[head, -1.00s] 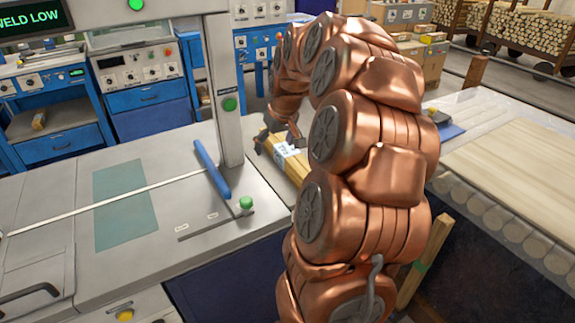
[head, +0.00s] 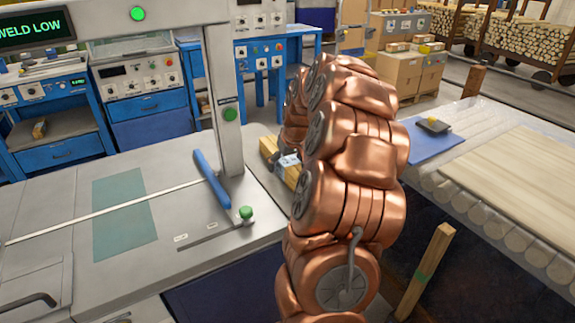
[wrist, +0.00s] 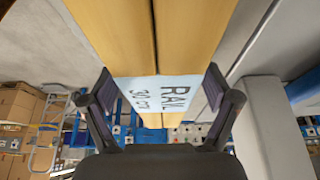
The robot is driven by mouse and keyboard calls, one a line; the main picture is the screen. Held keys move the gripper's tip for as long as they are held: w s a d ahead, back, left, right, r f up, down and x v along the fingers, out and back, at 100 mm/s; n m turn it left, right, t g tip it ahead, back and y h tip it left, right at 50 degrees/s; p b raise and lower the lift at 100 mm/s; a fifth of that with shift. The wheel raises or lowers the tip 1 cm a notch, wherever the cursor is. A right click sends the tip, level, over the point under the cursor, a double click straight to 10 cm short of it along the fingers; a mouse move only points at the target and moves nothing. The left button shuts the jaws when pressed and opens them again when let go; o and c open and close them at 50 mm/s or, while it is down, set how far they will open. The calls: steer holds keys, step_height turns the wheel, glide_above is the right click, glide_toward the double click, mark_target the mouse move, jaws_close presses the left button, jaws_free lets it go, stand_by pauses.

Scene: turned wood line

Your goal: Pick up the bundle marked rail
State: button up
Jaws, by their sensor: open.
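The rail bundle is a set of pale yellow wood strips with a white-blue wrap (wrist: 160,92) that reads RAIL and 30 cm in the wrist view. In the head view the bundle (head: 269,146) lies on the grey bench top beside the machine post, partly hidden by my copper arm. My gripper (wrist: 158,86) is open, with one dark finger on each side of the wrapped part. I cannot tell whether the fingers touch it. In the head view my gripper is mostly hidden at the bundle.
A blue sealing bar (head: 211,178) and a green knob (head: 246,212) stand left of the bundle. The machine post (head: 224,100) rises close by. A roller conveyor (head: 480,200) with boards is at the right. An upright wood piece (head: 425,270) stands near my arm.

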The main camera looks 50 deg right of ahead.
steer(key=shift+f, duration=0.25)
steer(key=shift+w, duration=0.1)
jaws_close()
stand_by(0.5)
steer(key=shift+r, duration=0.1)
